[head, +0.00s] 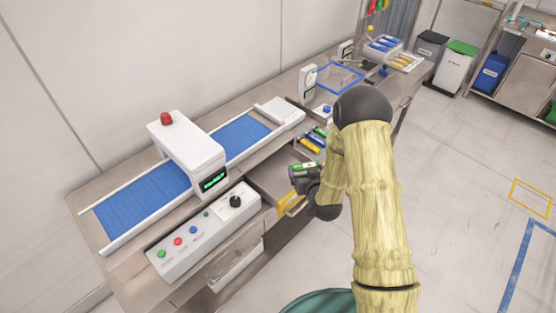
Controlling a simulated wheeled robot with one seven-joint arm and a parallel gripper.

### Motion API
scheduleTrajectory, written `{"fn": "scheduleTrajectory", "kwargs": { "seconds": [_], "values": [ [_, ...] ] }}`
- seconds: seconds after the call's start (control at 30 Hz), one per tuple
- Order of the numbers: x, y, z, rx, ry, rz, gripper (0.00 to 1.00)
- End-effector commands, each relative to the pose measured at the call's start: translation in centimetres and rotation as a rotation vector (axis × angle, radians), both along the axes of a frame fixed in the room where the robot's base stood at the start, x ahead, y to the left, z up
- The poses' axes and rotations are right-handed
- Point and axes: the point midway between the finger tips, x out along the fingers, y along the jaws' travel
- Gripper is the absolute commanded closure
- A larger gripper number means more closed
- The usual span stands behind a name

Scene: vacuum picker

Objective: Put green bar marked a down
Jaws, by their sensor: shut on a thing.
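My gripper (296,179) is near the middle of the head view, over the open drawer area (263,177) at the front of the workbench. It is shut on a green bar (303,167), whose green part shows just above the dark fingers. The mark on the bar is too small to read. My arm hides part of the drawer. Behind the gripper lie several coloured bars (312,143), green, yellow and blue, side by side. A yellow thing (287,199) shows just below the gripper, partly hidden.
A conveyor with a blue belt (146,199) and a white scanner arch (188,150) stands on the bench to the left. A button panel (207,231) lies in front of it. Farther back are a blue-edged frame (340,78) and a tray of bars (404,61).

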Motion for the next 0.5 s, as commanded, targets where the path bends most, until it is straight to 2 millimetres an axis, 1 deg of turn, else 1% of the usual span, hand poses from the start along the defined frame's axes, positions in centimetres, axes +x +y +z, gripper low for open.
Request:
{"fn": "scheduleTrajectory", "kwargs": {
  "seconds": [0.03,0.1,0.17,0.23,0.3,0.5],
  "values": [
    [-0.2,-2.1,-1.6,-0.002,0.007,-0.047,0.39],
    [-0.6,-4.4,-3.3,-0.002,0.005,-0.104,0.39],
    [-0.9,-6.3,-5.0,-0.004,0.004,-0.148,0.39],
    [-1.4,-8.1,-7.4,-0.007,0.003,-0.190,0.39],
    [-1.7,-9.3,-9.3,-0.007,0.001,-0.219,0.39],
    [-2.0,-10.3,-13.3,-0.006,-0.002,-0.243,0.39]
  ]
}}
